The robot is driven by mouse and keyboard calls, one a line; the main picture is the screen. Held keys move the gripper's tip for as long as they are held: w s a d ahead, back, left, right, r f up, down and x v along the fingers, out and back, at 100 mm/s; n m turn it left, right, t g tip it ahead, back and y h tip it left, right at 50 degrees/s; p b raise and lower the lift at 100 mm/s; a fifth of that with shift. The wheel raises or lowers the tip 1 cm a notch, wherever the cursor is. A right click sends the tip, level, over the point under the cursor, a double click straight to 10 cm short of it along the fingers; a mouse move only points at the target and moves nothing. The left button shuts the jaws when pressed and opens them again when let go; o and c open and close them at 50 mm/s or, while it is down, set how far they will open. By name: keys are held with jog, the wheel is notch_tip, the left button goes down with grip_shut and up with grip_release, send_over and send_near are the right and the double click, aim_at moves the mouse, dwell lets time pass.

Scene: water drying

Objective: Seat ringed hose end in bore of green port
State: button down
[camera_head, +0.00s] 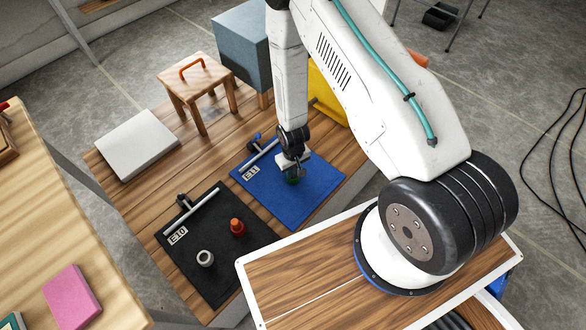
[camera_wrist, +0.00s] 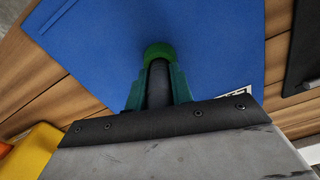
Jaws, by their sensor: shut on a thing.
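My gripper (camera_head: 294,170) is low over the blue mat (camera_head: 323,184) marked E11. In the wrist view its two teal fingers (camera_wrist: 158,82) are shut on a dark hose end (camera_wrist: 158,92). The green port (camera_wrist: 159,50) shows just past the fingertips, with the hose end lined up against it. In the head view only a bit of the green port (camera_head: 292,180) shows under my gripper. The bore is hidden, and I cannot tell whether the hose end is inside it or only touching. No ring on the hose can be made out.
A black mat (camera_head: 215,262) marked E10 lies to the left, with a red-orange fitting (camera_head: 237,228) and a grey ring-shaped fitting (camera_head: 205,258). Metal rods lie along both mats' far edges. A small stool (camera_head: 198,80), white slab (camera_head: 137,145) and blue-grey box (camera_head: 243,45) stand behind.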

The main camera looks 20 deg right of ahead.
jog(key=c, duration=1.1)
grip_release()
jog(key=shift+c, duration=0.2)
jog(key=shift+r, duration=3.9)
jog(key=shift+s, duration=0.1)
